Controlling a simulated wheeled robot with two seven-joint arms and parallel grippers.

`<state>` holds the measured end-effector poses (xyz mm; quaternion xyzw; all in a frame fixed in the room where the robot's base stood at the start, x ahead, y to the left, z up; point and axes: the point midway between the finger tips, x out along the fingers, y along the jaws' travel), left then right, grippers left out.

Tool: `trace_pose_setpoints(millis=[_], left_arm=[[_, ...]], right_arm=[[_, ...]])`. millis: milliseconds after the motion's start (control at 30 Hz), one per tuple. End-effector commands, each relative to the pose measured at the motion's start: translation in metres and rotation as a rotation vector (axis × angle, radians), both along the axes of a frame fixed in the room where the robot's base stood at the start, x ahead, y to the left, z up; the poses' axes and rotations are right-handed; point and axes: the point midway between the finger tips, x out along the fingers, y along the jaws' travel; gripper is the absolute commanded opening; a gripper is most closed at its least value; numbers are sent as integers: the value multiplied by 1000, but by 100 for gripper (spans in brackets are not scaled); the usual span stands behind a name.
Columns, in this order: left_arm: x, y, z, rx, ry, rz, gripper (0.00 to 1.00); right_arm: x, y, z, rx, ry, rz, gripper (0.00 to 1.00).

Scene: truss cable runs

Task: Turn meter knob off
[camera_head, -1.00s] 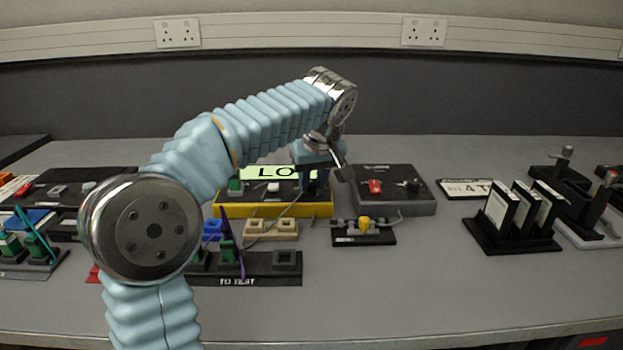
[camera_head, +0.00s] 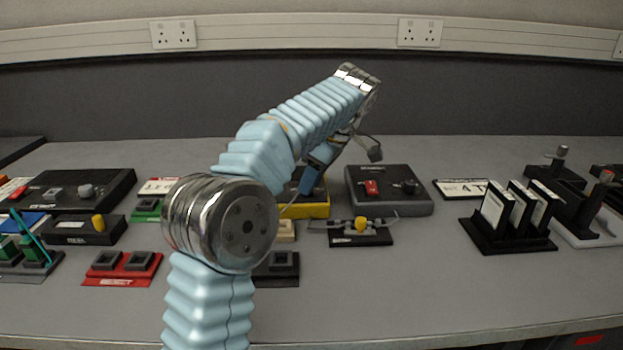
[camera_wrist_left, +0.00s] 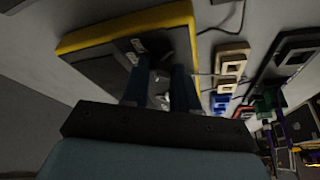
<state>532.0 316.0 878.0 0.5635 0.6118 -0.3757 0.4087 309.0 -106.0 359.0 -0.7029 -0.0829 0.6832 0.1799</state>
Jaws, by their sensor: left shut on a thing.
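The meter (camera_head: 315,210), a dark box with a yellow edge, stands mid-table, mostly behind my left arm in the head view. Its display is hidden there. In the left wrist view the meter (camera_wrist_left: 120,28) shows its dark face and yellow rim. My left gripper (camera_wrist_left: 162,88) reaches onto that face, its two dark fingers shut on the small grey knob (camera_wrist_left: 161,99) between them. The knob's pointer direction cannot be made out. In the head view my left gripper (camera_head: 306,184) comes down over the meter, its fingertips hidden. My right gripper is not in view.
A dark box with a red switch (camera_head: 389,190) stands close right of the meter. A small fixture with a yellow knob (camera_head: 360,228) sits in front of it. A black rack of cards (camera_head: 508,243) is further right. A red tray (camera_head: 122,268) lies at the left front. The front right table is clear.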

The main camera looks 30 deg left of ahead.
Motion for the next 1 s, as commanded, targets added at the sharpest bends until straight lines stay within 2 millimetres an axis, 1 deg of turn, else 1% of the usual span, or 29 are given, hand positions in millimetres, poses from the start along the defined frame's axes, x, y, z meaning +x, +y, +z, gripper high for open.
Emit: trace_pose_setpoints(millis=[300, 733, 767, 900, 933, 1000], left_arm=[[1, 0, 0, -1, 0, 82, 0], [1, 0, -1, -2, 2, 90, 0], [1, 0, -1, -2, 2, 90, 30], [1, 0, -1, -1, 2, 90, 52], [1, 0, -1, -1, 2, 90, 54], [1, 0, -1, -1, 2, 90, 54]], right_arm=[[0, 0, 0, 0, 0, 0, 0], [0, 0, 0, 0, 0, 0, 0], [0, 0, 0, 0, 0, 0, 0], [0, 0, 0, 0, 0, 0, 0], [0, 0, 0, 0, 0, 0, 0], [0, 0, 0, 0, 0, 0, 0]])
